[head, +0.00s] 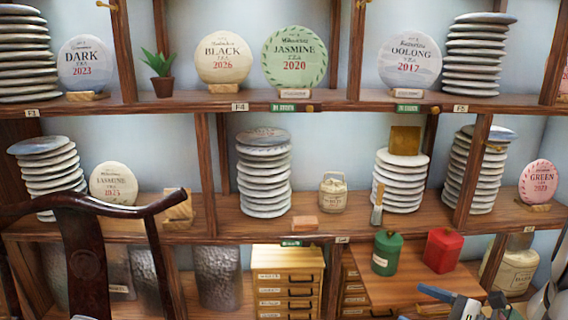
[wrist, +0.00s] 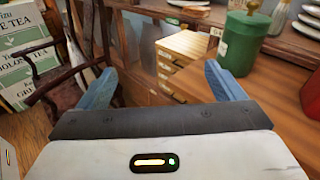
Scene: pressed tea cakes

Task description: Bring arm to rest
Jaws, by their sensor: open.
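My gripper (wrist: 160,72) is open and empty. Its two blue fingers stand wide apart in the wrist view, with nothing between them but the view of the wooden furniture beyond. Part of my gripper also shows at the bottom right of the head view (head: 440,294), in front of the wooden counter (head: 410,285). The green canister (head: 386,254) stands upright on that counter, with a red canister (head: 443,250) to its right. In the wrist view the green canister (wrist: 241,42) appears just beyond the right finger. I cannot see any contact.
Shelves hold stacks of wrapped tea cakes (head: 263,175) and single cakes on stands, such as the JASMINE cake (head: 294,57). A dark wooden chair (head: 85,225) stands at left. A small drawer chest (head: 287,283) is below the shelves. Tea boxes (wrist: 25,55) are at left in the wrist view.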

